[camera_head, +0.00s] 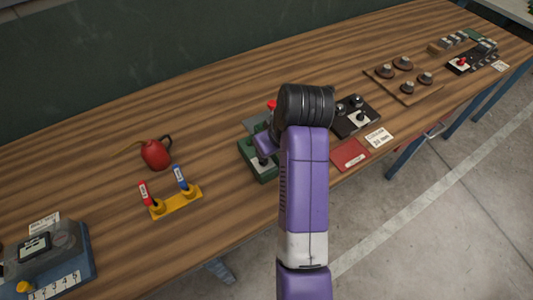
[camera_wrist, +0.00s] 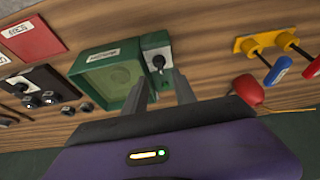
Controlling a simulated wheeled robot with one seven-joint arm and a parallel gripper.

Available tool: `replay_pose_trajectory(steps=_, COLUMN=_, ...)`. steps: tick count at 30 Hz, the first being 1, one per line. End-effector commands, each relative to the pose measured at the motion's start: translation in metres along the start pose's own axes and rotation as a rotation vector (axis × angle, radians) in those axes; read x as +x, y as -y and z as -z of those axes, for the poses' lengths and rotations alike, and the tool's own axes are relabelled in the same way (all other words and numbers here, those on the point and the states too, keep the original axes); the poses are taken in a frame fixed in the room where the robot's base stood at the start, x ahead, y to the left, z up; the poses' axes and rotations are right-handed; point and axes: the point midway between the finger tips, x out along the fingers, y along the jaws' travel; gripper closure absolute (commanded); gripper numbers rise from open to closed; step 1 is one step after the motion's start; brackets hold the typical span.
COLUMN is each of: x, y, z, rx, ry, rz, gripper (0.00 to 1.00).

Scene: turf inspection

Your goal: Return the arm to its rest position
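My purple arm (camera_head: 304,180) reaches out over the wooden workbench (camera_head: 90,180). Its black joint hides part of the bench behind it. In the wrist view my gripper (camera_wrist: 160,82) has its two grey fingers apart, with nothing held between them. The fingertips point at a green box with a lever switch (camera_wrist: 158,64), close to its near edge. I cannot tell whether they touch it. In the head view the green box (camera_head: 262,172) is partly covered by my wrist.
A red can (camera_head: 156,154) and a yellow stand (camera_head: 178,203) with red and blue handles are left of my arm. A black knob panel (camera_head: 355,117) and red plate (camera_head: 348,154) are right. A blue-grey device (camera_head: 75,262) sits at lower left. Bare wood lies between.

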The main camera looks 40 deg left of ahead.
Motion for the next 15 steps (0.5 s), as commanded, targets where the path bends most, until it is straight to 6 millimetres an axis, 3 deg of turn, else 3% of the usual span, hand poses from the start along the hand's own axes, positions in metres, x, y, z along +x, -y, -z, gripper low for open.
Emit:
replay_pose_trajectory(steps=5, x=-0.015, y=0.000, z=0.000, rx=0.000, ry=-0.002, rz=-0.001, gripper=0.67)
replay_pose_trajectory(steps=15, x=-0.017, y=0.000, z=0.000, rx=0.000, ry=0.000, rz=0.000, gripper=0.67)
